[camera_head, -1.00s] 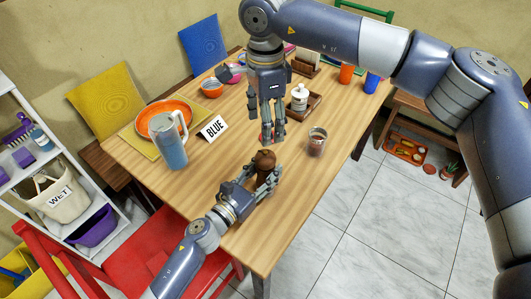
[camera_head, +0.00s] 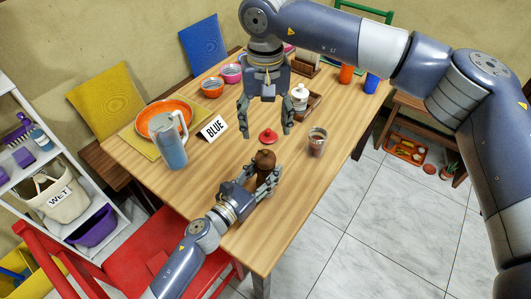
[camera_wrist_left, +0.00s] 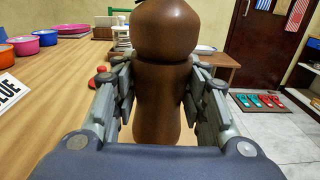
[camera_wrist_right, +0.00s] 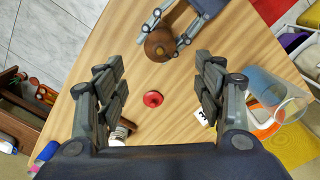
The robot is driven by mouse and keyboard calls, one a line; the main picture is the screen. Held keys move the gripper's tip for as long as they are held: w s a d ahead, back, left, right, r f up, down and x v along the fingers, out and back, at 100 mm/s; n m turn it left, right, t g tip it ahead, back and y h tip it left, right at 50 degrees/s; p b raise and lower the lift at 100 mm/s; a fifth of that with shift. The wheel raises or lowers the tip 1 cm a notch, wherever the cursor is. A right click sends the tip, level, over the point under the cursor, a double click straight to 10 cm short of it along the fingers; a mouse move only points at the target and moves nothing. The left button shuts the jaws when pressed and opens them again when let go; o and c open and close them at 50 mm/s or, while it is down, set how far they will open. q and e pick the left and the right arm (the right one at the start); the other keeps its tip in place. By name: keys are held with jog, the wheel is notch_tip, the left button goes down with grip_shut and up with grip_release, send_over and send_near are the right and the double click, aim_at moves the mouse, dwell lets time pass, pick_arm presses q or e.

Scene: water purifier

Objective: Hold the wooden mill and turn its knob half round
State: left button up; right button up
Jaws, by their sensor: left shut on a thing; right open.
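The wooden mill (camera_head: 264,164) is dark brown and stands upright near the table's front edge; its rounded knob (camera_wrist_left: 166,28) is on top. My left gripper (camera_head: 262,186) is shut on the mill's body, and one finger shows on each side of it in the left wrist view (camera_wrist_left: 160,95). My right gripper (camera_head: 265,130) is open and empty, pointing down above the table behind the mill. In the right wrist view the mill (camera_wrist_right: 159,45) is seen from above, beyond the open fingers (camera_wrist_right: 156,75). The mill's base is partly hidden by my left gripper.
A red lidlike disc (camera_head: 268,136) lies on the table behind the mill. A glass of brown contents (camera_head: 317,141) is to the right. A pitcher (camera_head: 170,140) and a BLUE sign (camera_head: 214,128) stand to the left. A white bottle (camera_head: 299,97) is on a wooden tray.

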aim_at(266, 154)
notch_tip(266, 154, down, 11)
jog(key=shift+f, duration=0.2)
dwell(0.3)
jog(key=c, duration=1.1)
